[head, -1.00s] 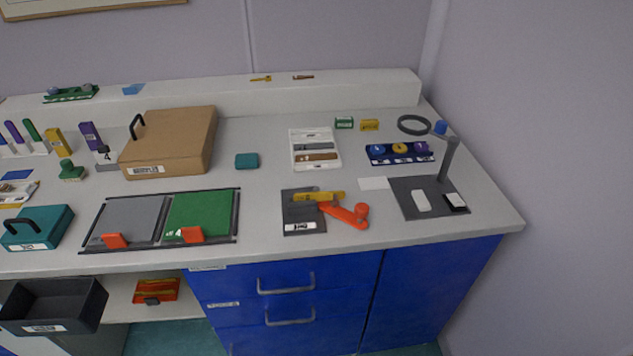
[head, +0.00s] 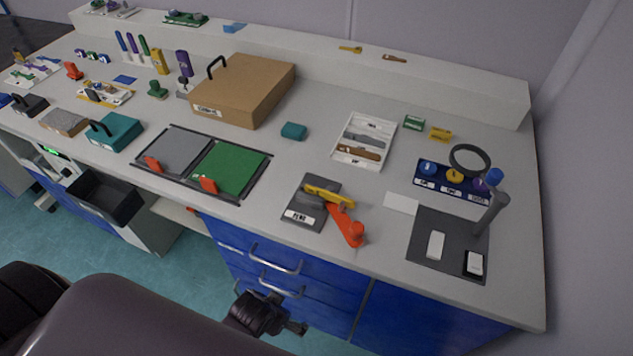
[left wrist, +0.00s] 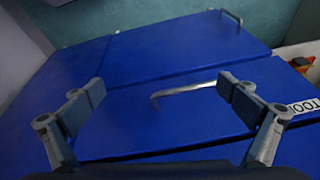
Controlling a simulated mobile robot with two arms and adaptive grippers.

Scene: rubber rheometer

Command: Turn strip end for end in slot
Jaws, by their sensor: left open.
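A white slotted tray (head: 378,124) lies on the bench right of centre in the head view. A grey strip (head: 366,138) and a brown strip (head: 359,149) lie in its slots. Which strip the task means I cannot tell. My left gripper (head: 298,326) is low in front of the blue drawers, below the bench top and well away from the tray. In the left wrist view its fingers (left wrist: 160,92) are apart with nothing between them. My right gripper is not in view.
A blue drawer front (left wrist: 150,115) with a metal handle (left wrist: 185,91) faces my left gripper. On the bench, a grey plate with yellow and orange levers (head: 330,200) stands in front of the tray. A dark stand base (head: 455,235) is at right.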

